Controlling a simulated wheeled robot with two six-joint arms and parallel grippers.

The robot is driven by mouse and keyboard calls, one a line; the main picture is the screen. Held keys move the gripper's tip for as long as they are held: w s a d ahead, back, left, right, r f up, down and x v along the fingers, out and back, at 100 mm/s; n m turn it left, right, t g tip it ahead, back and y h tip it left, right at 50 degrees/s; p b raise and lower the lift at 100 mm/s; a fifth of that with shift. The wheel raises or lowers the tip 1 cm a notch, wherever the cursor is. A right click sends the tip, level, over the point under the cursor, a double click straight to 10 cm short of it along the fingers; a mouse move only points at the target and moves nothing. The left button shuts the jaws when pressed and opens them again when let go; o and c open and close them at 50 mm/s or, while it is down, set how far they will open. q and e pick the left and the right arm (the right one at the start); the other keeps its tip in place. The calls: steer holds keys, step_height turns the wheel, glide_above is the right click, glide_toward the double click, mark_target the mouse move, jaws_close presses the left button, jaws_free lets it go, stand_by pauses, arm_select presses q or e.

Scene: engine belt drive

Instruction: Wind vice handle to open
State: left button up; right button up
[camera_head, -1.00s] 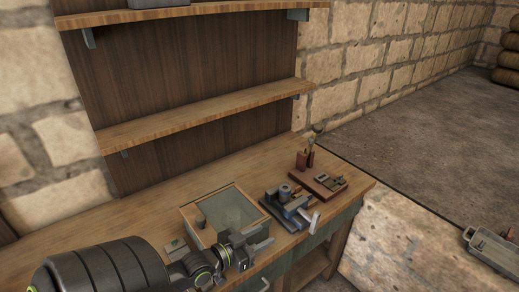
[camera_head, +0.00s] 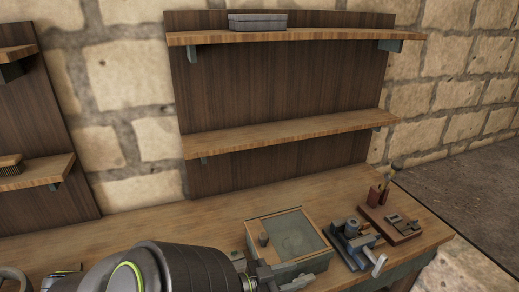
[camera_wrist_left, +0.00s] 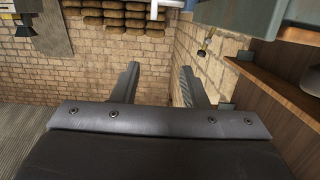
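The vice (camera_head: 352,244) is a blue and grey metal tool on the workbench, towards its right end in the head view. Its pale handle (camera_head: 378,266) sticks out at the bench's front edge. My left gripper (camera_head: 292,281) is low in the head view, left of the vice and in front of a glass-topped box, apart from the handle. In the left wrist view its two fingers (camera_wrist_left: 156,80) stand wide apart with nothing between them. A pale piece (camera_wrist_left: 165,5) is cut off at that view's top edge; I cannot tell what it is. My right gripper is not in view.
The glass-topped box (camera_head: 293,238) stands left of the vice. A wooden board with small parts (camera_head: 392,224) and a red holder (camera_head: 376,195) lie to its right. Wall shelves (camera_head: 290,136) are above the bench (camera_head: 170,218), whose middle has free room.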

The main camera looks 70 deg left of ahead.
arm_select(q)
steer(key=s+r, duration=0.1)
steer(key=s, duration=0.7)
steer(key=shift+s+a+b, duration=0.25)
steer(key=shift+a+b, duration=0.05)
steer(key=shift+b, duration=0.05)
steer(key=shift+r, duration=0.1)
